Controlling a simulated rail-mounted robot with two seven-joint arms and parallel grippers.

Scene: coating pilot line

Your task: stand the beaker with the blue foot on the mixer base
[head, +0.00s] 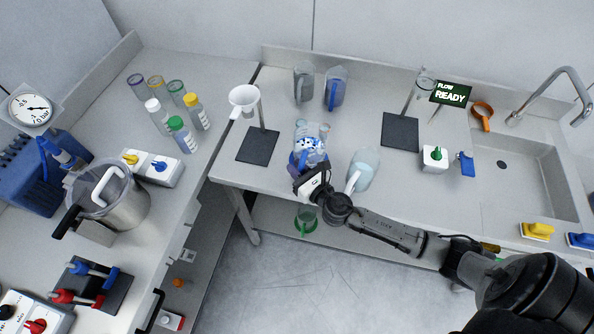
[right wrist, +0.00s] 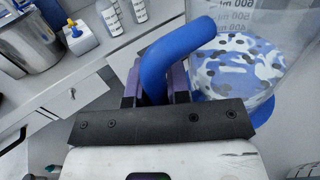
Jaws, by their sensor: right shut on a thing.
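My right gripper (head: 308,180) is shut on the blue handle (right wrist: 165,62) of a clear beaker with ml markings; its fingers show in the right wrist view (right wrist: 157,88). The beaker (head: 311,138) has a blue-and-white mottled pattern near its bottom, and the blue edge of its foot (right wrist: 263,112) shows in the right wrist view. It is at the front left of the back bench; I cannot tell whether it touches the bench. Two flat dark plates with rods, left (head: 258,146) and right (head: 400,132), lie on this bench. I cannot tell which thing is the mixer base. My left gripper is out of view.
A pale jug (head: 366,165) stands close to the right of the held beaker. A grey jug (head: 303,82) and a blue-handled jug (head: 336,88) stand behind it. A green-knobbed white box (head: 435,158) and the sink (head: 510,180) are farther right.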

